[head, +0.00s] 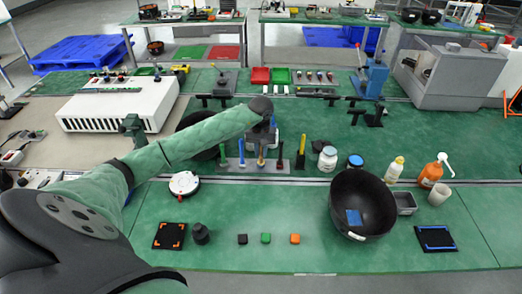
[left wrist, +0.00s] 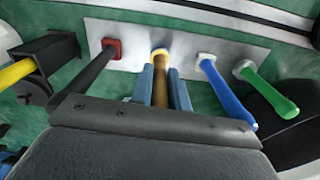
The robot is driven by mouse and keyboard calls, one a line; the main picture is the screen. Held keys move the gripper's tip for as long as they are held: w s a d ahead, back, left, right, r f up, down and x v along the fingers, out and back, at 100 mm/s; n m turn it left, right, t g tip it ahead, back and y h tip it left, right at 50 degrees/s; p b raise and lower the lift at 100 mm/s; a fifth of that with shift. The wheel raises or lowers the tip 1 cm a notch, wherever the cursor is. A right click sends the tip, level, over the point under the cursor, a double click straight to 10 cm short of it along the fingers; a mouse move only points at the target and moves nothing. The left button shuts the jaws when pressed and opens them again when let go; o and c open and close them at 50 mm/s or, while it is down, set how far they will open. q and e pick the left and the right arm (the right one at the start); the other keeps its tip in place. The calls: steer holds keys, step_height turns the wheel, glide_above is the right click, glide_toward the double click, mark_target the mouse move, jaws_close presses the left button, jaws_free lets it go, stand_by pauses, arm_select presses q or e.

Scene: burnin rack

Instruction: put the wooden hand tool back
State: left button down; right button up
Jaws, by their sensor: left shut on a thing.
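The wooden hand tool (left wrist: 161,85) is upright between the blue fingers of my left gripper (left wrist: 161,88), which is shut on its handle. Its far end meets a pale yellow collar on the grey tool rack (left wrist: 225,48); how deep it sits is hidden. In the head view my left gripper (head: 263,136) points down over the middle of the rack (head: 250,167), with the wooden tool (head: 261,156) just below it. Blue (head: 241,152) and green (head: 223,154) handles stand to its left, and a dark handle with a red collar (head: 280,153) to its right. My right gripper is not in view.
A yellow tool in a black holder (head: 301,152) stands right of the rack. Jars (head: 327,159) and bottles (head: 394,171) stand farther right. A large black bowl (head: 345,200) is at the front right. Small blocks (head: 265,238) lie on the front mat, with clear mat around them.

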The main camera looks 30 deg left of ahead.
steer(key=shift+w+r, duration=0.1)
arm_select(q)
steer(key=shift+f, duration=0.1)
steer(key=c, duration=1.3)
jaws_free()
steer(key=shift+c, duration=0.2)
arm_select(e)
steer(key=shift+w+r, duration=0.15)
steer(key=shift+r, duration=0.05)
